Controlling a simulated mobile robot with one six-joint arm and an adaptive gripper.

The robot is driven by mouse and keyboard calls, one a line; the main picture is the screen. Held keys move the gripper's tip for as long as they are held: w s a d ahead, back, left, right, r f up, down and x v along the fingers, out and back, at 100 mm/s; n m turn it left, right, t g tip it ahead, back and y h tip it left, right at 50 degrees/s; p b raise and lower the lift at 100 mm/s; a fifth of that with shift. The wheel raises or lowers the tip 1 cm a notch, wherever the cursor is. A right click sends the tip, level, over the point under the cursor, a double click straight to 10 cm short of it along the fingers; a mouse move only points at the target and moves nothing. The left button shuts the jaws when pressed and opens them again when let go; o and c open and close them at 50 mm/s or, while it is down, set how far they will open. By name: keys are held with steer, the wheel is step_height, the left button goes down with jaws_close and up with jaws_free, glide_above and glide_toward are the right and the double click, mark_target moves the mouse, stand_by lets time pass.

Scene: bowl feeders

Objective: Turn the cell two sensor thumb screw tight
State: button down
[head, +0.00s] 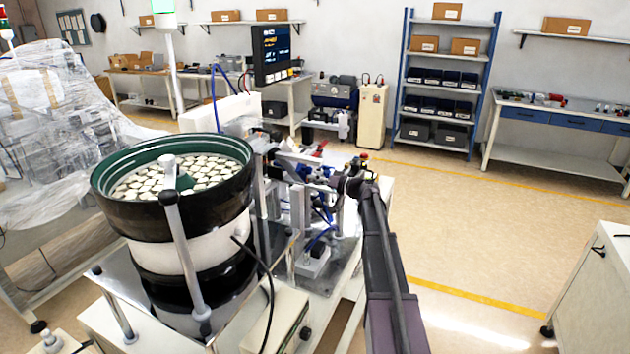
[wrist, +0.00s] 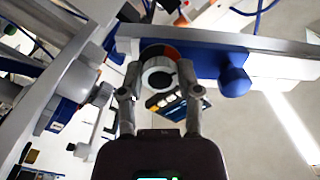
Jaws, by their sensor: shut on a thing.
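In the wrist view my gripper (wrist: 160,90) has its two fingers on either side of a round grey-and-white knob (wrist: 158,74), which I take to be the cell two sensor thumb screw. The knob has a dark centre and an orange-and-black edge. The fingers are closed on its sides. A blue bracket with a rounded blue knob (wrist: 235,81) sits just right of it, apart from the fingers. In the head view my gripper (head: 349,186) is at the right side of the bowl feeder's mechanism. The screw cannot be made out there.
The bowl feeder (head: 192,255), full of pale parts, stands left of my arm. Grey rails (wrist: 62,85) and fittings crowd the gripper in the wrist view. A display (head: 271,54) stands behind the mechanism. The floor (head: 470,230) to the right is open.

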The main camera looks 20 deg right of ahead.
steer(key=shift+m, duration=7.8)
steer(key=shift+c, duration=1.5)
jaws_free()
steer(key=shift+a, duration=0.1)
steer(key=v, duration=1.2)
